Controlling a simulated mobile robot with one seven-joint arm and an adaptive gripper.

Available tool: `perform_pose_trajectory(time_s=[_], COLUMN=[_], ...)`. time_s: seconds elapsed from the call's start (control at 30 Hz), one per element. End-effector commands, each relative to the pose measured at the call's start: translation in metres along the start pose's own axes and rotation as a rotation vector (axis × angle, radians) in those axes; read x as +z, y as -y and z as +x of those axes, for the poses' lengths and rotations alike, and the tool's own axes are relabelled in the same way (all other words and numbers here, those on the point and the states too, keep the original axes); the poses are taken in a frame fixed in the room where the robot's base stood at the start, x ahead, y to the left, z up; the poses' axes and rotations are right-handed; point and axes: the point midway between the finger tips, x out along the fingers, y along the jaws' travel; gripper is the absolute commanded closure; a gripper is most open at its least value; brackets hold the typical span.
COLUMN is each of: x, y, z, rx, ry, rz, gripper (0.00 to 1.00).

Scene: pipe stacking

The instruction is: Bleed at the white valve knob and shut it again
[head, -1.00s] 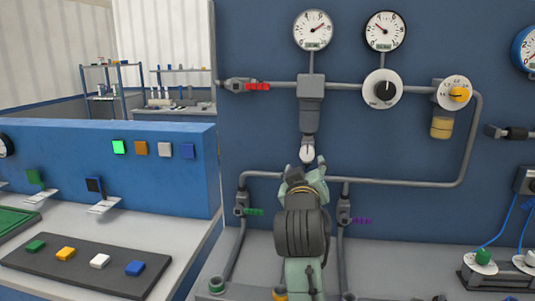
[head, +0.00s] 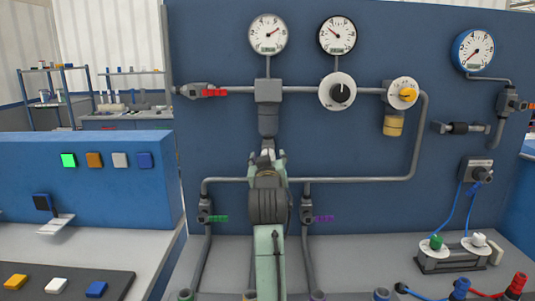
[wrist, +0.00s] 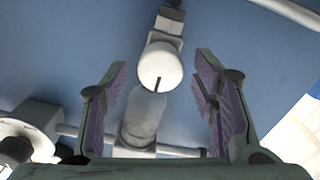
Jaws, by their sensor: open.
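The grey filter body (head: 268,118) stands directly above the knob.
Pipes with a red lever (head: 214,93), a green lever (head: 218,218) and a purple lever (head: 323,218) surround my arm. A black knob (head: 343,92) and a yellow knob (head: 407,95) sit to the right. The panel between the pipes is bare.

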Motion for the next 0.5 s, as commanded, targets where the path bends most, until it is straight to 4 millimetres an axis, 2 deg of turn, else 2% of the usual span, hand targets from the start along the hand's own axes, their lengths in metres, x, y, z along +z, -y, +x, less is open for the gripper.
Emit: perform_pose_trajectory(time_s=[0.13,0.4,0.5], x=[-0.0003,0.0005,0.0004], y=[0.0003,0.0004,0.0004], z=[0.0094,0.0107,0.0106], rx=[0.000,0.000,0.000], ry=[0.000,-0.001,-0.001], rz=[0.000,0.000,0.000], gripper=[0.46,0.46,0.52])
